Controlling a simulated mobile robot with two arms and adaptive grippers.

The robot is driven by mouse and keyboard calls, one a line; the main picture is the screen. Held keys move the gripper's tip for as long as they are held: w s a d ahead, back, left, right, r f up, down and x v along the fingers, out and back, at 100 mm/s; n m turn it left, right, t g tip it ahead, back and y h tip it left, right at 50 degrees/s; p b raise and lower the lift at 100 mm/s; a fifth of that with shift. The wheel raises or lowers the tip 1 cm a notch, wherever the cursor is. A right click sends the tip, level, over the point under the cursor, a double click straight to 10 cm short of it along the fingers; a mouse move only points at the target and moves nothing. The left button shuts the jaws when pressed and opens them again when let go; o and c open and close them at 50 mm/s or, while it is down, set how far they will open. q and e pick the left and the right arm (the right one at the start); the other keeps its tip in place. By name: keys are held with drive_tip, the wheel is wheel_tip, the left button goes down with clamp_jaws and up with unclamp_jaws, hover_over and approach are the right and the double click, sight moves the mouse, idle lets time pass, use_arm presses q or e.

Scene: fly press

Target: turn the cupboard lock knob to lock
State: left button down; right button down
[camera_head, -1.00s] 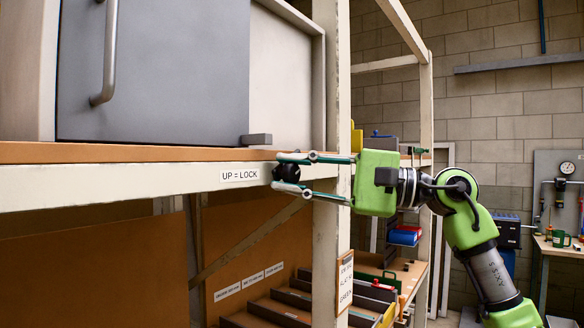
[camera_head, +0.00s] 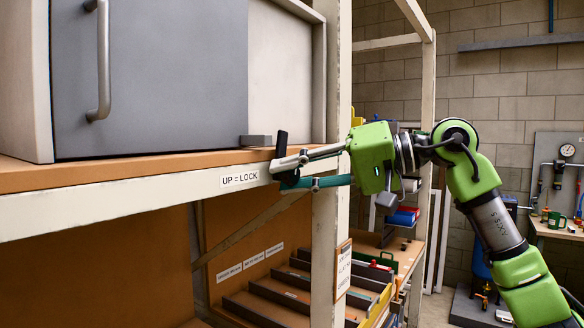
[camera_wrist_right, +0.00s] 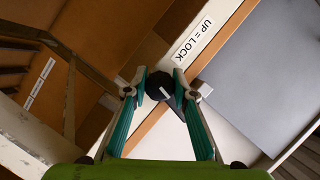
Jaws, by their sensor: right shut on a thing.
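The black lock knob (camera_head: 281,144) is on the front edge of the shelf, and its visible wing points up in the head view. My right gripper (camera_head: 284,172) is shut on the knob, with its two fingers on either side of it. In the right wrist view the dark knob (camera_wrist_right: 161,86) with a pale mark sits between the fingertips (camera_wrist_right: 160,84). A label "UP = LOCK" (camera_head: 240,179) is just left of the knob. The grey cupboard door (camera_head: 170,80) stands above, with a bar handle (camera_head: 103,60). The fingers partly hide the knob. My left gripper is not in view.
A cream upright post (camera_head: 330,215) stands close beside my right gripper. A small grey block (camera_head: 255,141) sits at the door's lower right corner, just above the knob. Stepped trays (camera_head: 290,290) fill the rack below.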

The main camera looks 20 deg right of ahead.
drive_tip(key=shift+n+h, duration=0.4)
drive_tip(key=shift+n, duration=0.2)
drive_tip(key=shift+p, duration=0.3)
drive_tip(key=c, duration=1.7)
unclamp_jaws()
drive_tip(key=v, duration=1.2)
drive_tip(key=shift+s, duration=0.1)
